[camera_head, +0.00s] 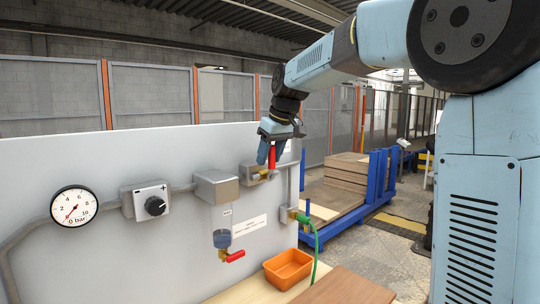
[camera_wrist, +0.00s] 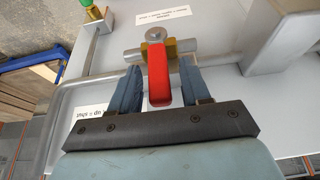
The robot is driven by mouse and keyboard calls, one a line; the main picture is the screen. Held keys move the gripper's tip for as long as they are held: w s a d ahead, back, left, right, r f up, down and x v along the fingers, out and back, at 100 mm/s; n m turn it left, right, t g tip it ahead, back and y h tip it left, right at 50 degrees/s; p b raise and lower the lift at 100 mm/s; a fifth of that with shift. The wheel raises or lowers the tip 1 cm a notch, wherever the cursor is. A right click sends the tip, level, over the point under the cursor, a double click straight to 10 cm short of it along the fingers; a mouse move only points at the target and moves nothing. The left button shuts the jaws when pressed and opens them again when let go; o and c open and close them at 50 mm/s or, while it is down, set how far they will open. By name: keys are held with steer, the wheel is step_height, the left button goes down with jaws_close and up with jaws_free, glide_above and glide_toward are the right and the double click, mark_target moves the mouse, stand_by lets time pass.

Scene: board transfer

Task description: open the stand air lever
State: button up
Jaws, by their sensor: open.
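The red lever (camera_wrist: 158,80) sits on a brass valve (camera_wrist: 157,48) in a grey pipe on the light panel (camera_head: 120,250). In the head view the red lever (camera_head: 272,157) stands near vertical. My gripper (camera_wrist: 160,78) is open, with one blue finger on each side of the lever. Small gaps show between the fingers and the lever in the wrist view, so it is not gripped. In the head view my gripper (camera_head: 267,152) partly hides the valve.
A gauge (camera_head: 74,206), a regulator with a black knob (camera_head: 155,206) and a metal box (camera_head: 216,187) are left of the valve. Below are a second red handle (camera_head: 236,256), an orange bin (camera_head: 288,268) and a green hose (camera_head: 314,245). Boards (camera_head: 345,180) are stacked behind right.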

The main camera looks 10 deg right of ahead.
jaws_close()
stand_by(0.4)
